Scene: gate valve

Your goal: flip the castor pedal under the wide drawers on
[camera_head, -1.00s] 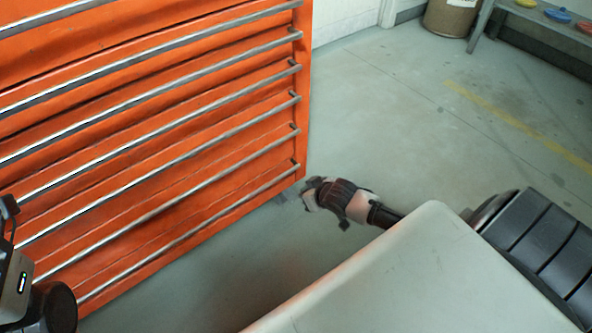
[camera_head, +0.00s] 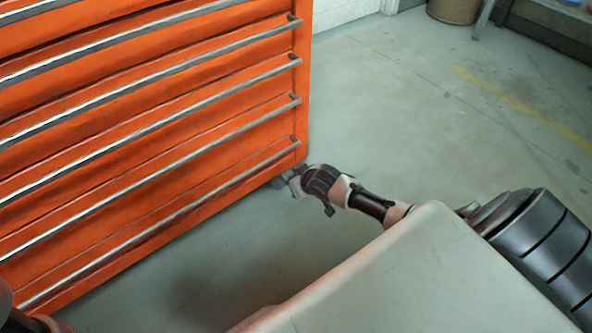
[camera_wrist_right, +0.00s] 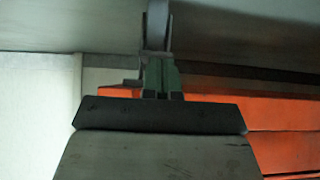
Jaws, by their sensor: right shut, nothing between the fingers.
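The wide drawers (camera_head: 150,130) are an orange cabinet with long metal handles, filling the left of the head view. The cabinet also shows as orange strips on the right of the wrist view (camera_wrist_right: 285,150). My right gripper (camera_head: 288,182) is low at the cabinet's bottom right corner, close to the floor. In the wrist view its narrow fingers (camera_wrist_right: 161,78) are together and empty. A grey upright part (camera_wrist_right: 157,25), perhaps of the castor, stands just beyond them; contact cannot be told. The pedal cannot be made out clearly. My left gripper is not in view.
The grey floor (camera_head: 400,110) right of the cabinet is open, with a yellow line (camera_head: 520,105). A brown bin (camera_head: 453,10) and a bench leg (camera_head: 484,18) stand far back by the wall.

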